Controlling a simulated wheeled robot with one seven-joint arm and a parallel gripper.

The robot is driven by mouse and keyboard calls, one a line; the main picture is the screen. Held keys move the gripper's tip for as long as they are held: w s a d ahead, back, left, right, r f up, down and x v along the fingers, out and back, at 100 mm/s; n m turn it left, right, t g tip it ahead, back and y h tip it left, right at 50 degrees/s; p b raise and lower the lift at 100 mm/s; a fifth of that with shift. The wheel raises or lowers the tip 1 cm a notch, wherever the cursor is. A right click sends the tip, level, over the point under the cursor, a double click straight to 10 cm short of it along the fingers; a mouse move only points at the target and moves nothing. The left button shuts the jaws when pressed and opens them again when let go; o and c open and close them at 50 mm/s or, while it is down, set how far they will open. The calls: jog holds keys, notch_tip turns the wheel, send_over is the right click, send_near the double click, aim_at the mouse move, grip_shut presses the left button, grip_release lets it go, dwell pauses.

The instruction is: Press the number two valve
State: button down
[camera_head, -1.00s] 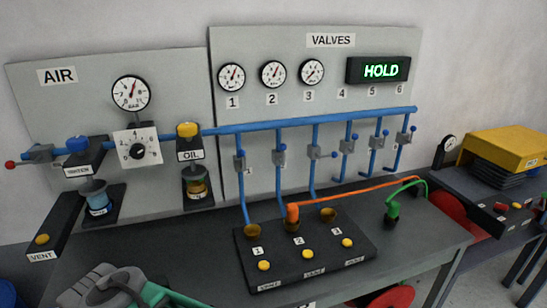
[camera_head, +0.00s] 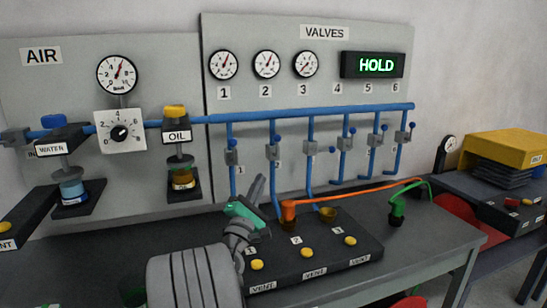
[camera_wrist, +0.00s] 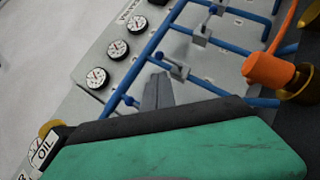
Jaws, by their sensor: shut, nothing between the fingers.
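The number two valve (camera_head: 272,152) is a grey block on a blue vertical pipe with a small blue knob. It sits between the number one valve (camera_head: 231,158) and the number three valve (camera_head: 311,148). My gripper (camera_head: 258,182) is in front of and below valves one and two, its shut fingers pointing up toward the panel. It appears apart from the valves. In the wrist view the shut grey fingers (camera_wrist: 157,92) overlap the pipes near a grey valve block with a blue knob (camera_wrist: 176,70). One valve is partly hidden behind them.
A green display (camera_head: 376,66) reads HOLD above the blue manifold pipe. A black block with yellow VENT buttons (camera_head: 314,266) lies on the bench under my gripper. An orange plug (camera_head: 288,212) with a cable stands close right of it. Gauges line the panel (camera_head: 300,30).

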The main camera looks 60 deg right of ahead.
aim_at(277, 141)
jog(key=p+x, duration=0.4)
jog(key=x, duration=1)
jog(key=shift+r, duration=0.1)
jog(key=shift+s+r+m+p, duration=0.1)
jog(key=shift+s+m+p, duration=0.05)
jog(key=shift+m+p, duration=0.15)
